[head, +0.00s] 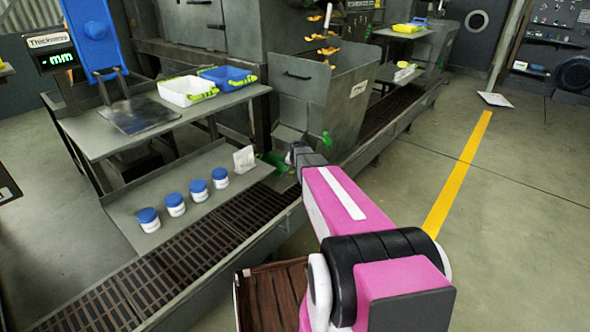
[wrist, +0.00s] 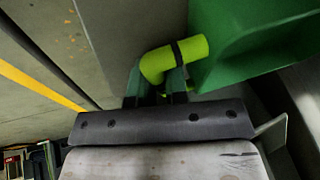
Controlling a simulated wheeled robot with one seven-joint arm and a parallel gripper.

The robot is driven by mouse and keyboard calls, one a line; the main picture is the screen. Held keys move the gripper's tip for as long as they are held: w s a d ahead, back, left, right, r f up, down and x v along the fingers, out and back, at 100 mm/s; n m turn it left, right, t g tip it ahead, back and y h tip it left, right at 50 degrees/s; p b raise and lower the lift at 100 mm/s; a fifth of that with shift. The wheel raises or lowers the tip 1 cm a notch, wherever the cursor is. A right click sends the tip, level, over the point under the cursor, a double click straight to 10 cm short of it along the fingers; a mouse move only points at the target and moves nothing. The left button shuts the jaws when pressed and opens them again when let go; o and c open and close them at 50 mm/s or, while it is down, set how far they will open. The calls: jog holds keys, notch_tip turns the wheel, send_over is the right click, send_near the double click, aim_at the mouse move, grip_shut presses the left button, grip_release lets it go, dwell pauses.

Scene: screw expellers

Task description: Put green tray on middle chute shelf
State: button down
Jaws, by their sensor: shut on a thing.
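The green tray (wrist: 240,45) fills the upper right of the wrist view. Its lime-green handle (wrist: 185,52) sits between the fingers of my gripper (wrist: 162,85), which is shut on it. In the head view my gripper (head: 297,152) is low in front of the grey machine chute, and only small green parts of the tray (head: 272,160) show there; my arm and gripper hide the rest. I cannot tell which shelf is the middle chute shelf.
A left bench (head: 100,135) holds a white tray (head: 187,91) and a blue tray (head: 228,77). Several blue-lidded jars (head: 197,190) stand on the lower shelf. A grey hopper (head: 345,100) rises beyond my gripper. A yellow tray (head: 408,28) is farther back.

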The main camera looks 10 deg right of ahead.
jog(key=c, duration=1.1)
grip_release()
jog(key=shift+f, duration=0.6)
jog(key=shift+c, duration=0.2)
jog(key=shift+o, duration=0.4)
jog(key=v, duration=1.2)
jog(key=shift+w, duration=0.3)
